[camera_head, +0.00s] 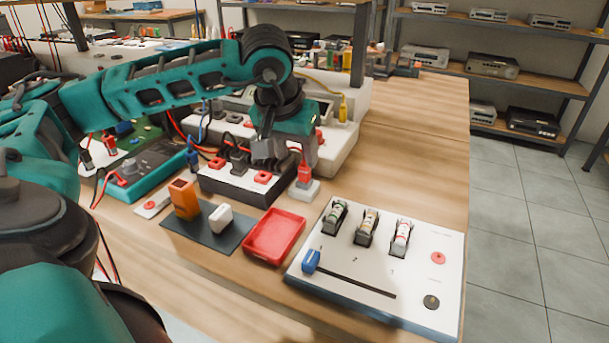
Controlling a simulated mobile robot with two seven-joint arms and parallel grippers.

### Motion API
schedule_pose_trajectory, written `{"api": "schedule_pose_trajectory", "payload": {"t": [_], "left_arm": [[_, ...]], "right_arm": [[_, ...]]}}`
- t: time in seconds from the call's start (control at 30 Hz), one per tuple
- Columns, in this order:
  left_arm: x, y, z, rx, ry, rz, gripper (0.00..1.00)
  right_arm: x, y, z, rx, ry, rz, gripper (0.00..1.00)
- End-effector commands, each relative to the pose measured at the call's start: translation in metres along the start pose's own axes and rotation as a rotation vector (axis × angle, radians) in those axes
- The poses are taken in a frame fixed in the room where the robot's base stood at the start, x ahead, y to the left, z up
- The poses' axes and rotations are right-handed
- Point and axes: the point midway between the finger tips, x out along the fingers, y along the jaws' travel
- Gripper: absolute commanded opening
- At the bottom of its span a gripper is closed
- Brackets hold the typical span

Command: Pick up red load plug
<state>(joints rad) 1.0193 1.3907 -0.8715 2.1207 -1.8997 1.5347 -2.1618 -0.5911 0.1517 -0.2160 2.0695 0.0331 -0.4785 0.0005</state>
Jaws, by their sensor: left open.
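A red plug (304,173) stands upright in a small pale holder (304,190) on the wooden bench, at the right end of a black-and-white socket box; it looks like the red load plug. My left gripper (286,155) hangs above the right part of that socket box, pointing down. Its jaws are open, with one finger just above and close to the red plug. I cannot tell whether they touch. Nothing is visibly held. My right gripper is out of view.
The socket box (225,185) carries red sockets and a black plug. A red tray (274,236), a dark mat (200,232) with orange and white blocks, and a white panel (385,265) lie in front. Bench right of the holder is clear.

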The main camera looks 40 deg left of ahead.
Motion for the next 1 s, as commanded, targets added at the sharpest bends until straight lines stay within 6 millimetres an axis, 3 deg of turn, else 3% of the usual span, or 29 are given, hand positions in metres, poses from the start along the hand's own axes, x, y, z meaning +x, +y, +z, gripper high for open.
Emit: {"api": "schedule_pose_trajectory", "payload": {"t": [0.4, 0.63, 1.0], "left_arm": [[0.050, 0.006, -0.003, 0.000, -0.002, -0.001, 0.52], [0.051, 0.006, -0.004, 0.000, 0.000, 0.000, 0.51], [0.051, 0.006, -0.004, 0.000, 0.000, 0.000, 0.16]], "right_arm": [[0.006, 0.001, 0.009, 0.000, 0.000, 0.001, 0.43], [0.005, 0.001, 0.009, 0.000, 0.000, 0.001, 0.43], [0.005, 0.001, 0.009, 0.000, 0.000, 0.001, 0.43]]}}
